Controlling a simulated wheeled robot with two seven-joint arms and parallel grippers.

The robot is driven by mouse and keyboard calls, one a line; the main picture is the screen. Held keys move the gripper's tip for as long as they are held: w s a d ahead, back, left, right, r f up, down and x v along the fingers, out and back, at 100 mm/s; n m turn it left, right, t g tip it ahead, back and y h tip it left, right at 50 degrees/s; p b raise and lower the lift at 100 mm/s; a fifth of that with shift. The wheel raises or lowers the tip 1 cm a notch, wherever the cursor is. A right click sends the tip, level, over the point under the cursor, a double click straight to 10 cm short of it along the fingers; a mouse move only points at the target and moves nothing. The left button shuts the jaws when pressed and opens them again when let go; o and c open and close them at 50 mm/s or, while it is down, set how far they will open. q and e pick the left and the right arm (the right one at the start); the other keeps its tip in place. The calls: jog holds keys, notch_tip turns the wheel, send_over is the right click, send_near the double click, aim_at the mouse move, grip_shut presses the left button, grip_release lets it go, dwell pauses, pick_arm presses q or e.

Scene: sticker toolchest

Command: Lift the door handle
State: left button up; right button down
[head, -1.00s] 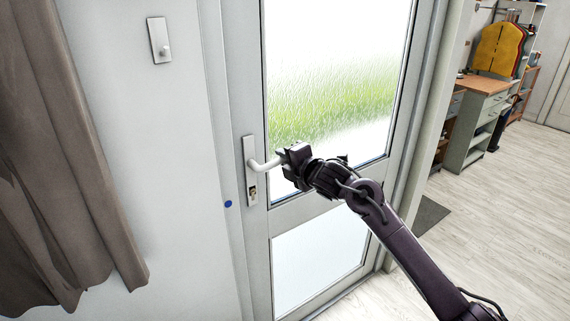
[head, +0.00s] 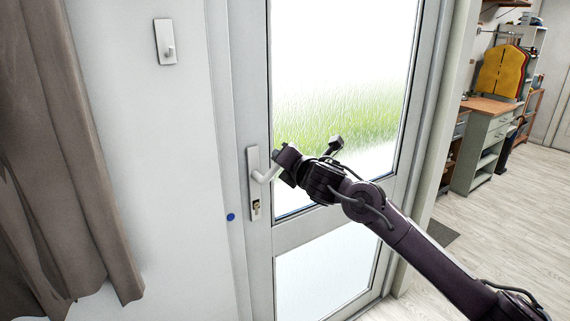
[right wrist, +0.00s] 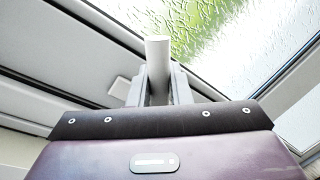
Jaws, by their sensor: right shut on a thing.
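The door handle (head: 265,177) is a pale grey lever on a tall backplate (head: 253,184) with a keyhole below it, at the left edge of the glazed door. Its lever slants up to the right from the pivot. My right gripper (head: 280,165) is shut on the lever's free end from the right. In the right wrist view the handle (right wrist: 158,55) stands up between the two grey fingers (right wrist: 158,88). The gripper hides the lever's tip in the head view. My left gripper is in no view.
The door's frosted glass pane (head: 340,90) is behind my right arm. A workbench (head: 490,125) stands at the right. The floor between is mostly clear.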

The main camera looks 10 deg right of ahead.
dwell(0.4)
jog(key=c, duration=1.4)
grip_release()
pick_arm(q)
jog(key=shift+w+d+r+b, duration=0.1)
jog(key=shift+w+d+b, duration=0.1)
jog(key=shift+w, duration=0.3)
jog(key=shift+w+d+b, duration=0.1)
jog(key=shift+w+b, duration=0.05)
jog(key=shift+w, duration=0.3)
pick_arm(e)
jog(key=shift+v, duration=3.9)
